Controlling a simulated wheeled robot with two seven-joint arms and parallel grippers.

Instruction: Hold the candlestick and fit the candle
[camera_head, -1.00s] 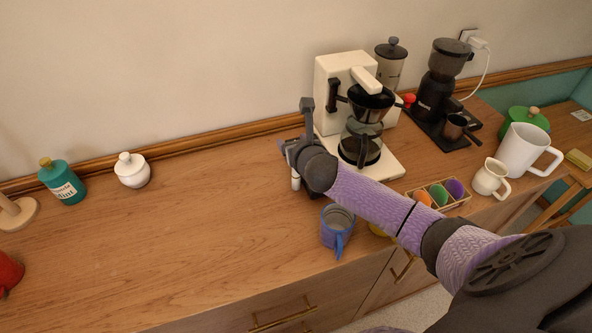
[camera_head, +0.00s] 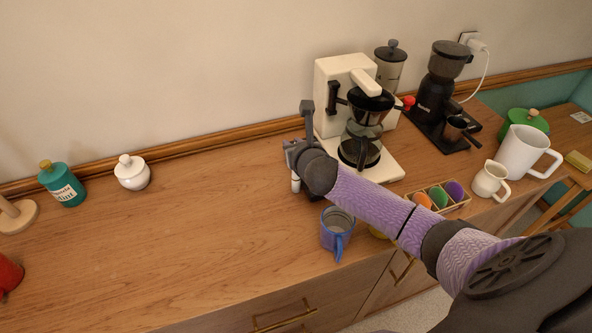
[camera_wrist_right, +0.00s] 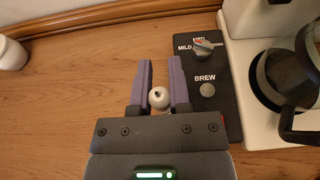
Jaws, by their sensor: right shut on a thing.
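A white, rounded thing with a dark tip, which looks like the candle seen from above (camera_wrist_right: 159,97), is between the two purple fingers of my right gripper (camera_wrist_right: 160,72). In the head view its pale lower part (camera_head: 295,184) hangs upright below the gripper, above or at the counter; I cannot tell whether it touches. My right gripper is shut on it, left of the coffee maker. I cannot make out a candlestick in either view. My left gripper is not in view.
The coffee maker (camera_head: 340,72) stands close right of the gripper. A blue mug (camera_head: 337,232) is near the front edge, below my right arm. A white lidded pot (camera_head: 132,172) and a teal jar (camera_head: 62,185) stand at the left. The counter (camera_head: 190,230) between is clear.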

